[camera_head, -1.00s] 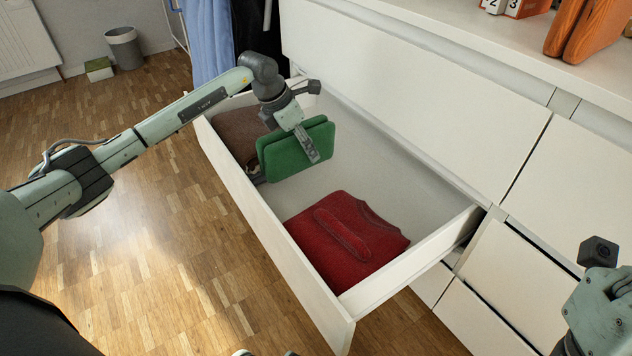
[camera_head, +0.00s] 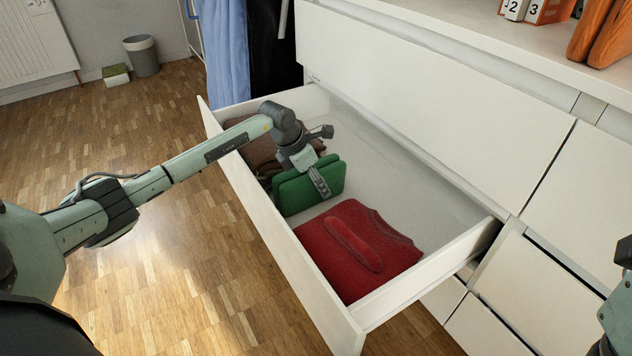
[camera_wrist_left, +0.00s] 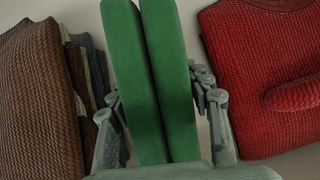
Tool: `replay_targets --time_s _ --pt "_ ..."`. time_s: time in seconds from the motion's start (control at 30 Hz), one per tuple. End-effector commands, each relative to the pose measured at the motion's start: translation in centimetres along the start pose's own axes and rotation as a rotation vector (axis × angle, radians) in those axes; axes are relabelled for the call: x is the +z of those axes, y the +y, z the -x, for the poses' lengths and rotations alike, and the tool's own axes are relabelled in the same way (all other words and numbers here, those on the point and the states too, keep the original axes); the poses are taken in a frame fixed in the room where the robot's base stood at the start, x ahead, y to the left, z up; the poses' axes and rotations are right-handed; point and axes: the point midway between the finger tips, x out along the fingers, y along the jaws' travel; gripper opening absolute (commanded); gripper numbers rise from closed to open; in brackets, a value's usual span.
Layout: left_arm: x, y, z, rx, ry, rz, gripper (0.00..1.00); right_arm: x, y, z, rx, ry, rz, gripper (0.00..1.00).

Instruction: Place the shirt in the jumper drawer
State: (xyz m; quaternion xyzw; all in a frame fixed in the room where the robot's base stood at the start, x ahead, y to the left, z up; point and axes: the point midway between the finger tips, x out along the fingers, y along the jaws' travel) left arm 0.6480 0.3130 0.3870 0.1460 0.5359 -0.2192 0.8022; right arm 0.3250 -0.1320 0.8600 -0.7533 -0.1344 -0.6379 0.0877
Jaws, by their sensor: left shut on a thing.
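The shirt is a folded green garment (camera_head: 310,187), held on edge inside the open drawer (camera_head: 276,246). My left gripper (camera_head: 319,182) is shut on it from above. In the left wrist view the green shirt (camera_wrist_left: 155,75) stands between both fingers, with its two folded layers side by side. It sits between a brown folded garment (camera_head: 262,152) at the drawer's far left and a red folded jumper (camera_head: 357,250) at the near end. Whether its lower edge touches the drawer floor cannot be told. My right arm shows at the right edge, but its fingers are not visible.
The drawer's side walls and the white dresser front (camera_head: 430,110) enclose the space around the left gripper. Pale drawer floor is bare behind the red jumper. Orange objects (camera_head: 603,35) and number blocks (camera_head: 535,10) stand on the dresser top. A bin (camera_head: 142,55) stands far left.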

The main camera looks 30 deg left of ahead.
Motion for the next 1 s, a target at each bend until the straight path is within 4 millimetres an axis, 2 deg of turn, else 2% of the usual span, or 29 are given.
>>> replay_targets --time_s 0.03,0.17,0.43,0.57,0.73,1.0 --pt "0.0 0.0 -0.1 0.0 0.0 0.0 0.53 0.0 0.0 0.0 -0.001 0.0 0.0 0.0" --pt "0.0 0.0 -0.1 0.0 0.001 0.0 0.69 0.0 0.0 0.0 -0.001 0.0 0.0 0.0" --pt "0.0 0.0 0.0 0.0 0.001 0.0 0.7 0.0 0.0 -0.1 -0.001 0.001 0.001 0.0" --pt "0.1 0.1 0.7 0.001 0.0 0.0 0.7 -0.1 0.0 -0.4 -0.002 0.007 0.001 0.0" --pt "0.1 0.2 3.6 0.004 0.0 -0.002 0.7 -0.6 0.1 -0.9 0.005 0.012 0.0 0.0" --pt "0.1 0.1 9.3 0.003 0.0 -0.001 0.7 -0.3 0.2 -0.1 0.053 -0.046 -0.008 0.0"
